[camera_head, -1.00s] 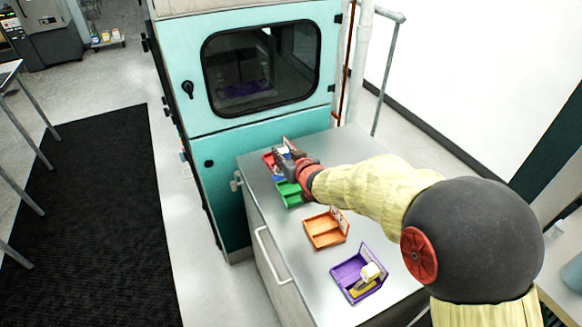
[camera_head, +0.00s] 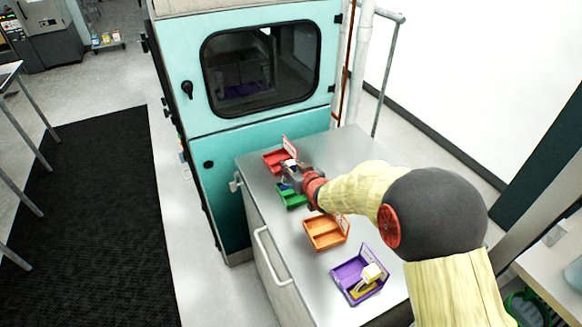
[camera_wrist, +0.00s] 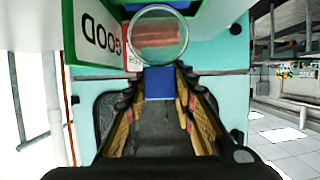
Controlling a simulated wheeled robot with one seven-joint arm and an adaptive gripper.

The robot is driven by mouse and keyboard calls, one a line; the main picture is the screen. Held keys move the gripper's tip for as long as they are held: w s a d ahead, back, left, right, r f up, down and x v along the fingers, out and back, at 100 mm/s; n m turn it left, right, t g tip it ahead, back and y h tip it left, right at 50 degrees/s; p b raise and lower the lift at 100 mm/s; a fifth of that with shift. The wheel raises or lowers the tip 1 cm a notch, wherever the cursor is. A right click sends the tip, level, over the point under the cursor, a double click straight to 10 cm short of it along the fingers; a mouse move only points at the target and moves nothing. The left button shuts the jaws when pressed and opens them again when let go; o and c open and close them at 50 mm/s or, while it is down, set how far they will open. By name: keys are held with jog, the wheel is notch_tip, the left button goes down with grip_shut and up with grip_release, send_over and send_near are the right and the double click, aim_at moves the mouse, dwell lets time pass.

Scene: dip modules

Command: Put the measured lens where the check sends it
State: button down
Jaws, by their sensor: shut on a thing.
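My gripper (camera_wrist: 159,92) is shut on the blue tab of a round clear lens (camera_wrist: 159,72), which extends beyond the fingertips in the wrist view. In the head view my gripper (camera_head: 291,174) is above the counter by the green tray (camera_head: 291,200). The green tray's upright panel (camera_wrist: 98,30) reads "GOOD", upside down, at the upper left of the wrist view. A red tray (camera_head: 272,165) lies behind it, an orange tray (camera_head: 324,238) in front, and a purple tray (camera_head: 343,270) nearest. I cannot tell whether the lens touches any tray.
A yellow and white device (camera_head: 368,282) stands in the purple tray. The grey counter (camera_head: 290,262) holds the row of trays, with a teal cabinet (camera_head: 215,150) with a dark window behind. Upright panels at the trays' backs stand close to my gripper.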

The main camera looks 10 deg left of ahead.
jog(key=shift+f, duration=0.2)
jog(key=c, duration=1.5)
grip_release()
jog(key=shift+r, duration=0.15)
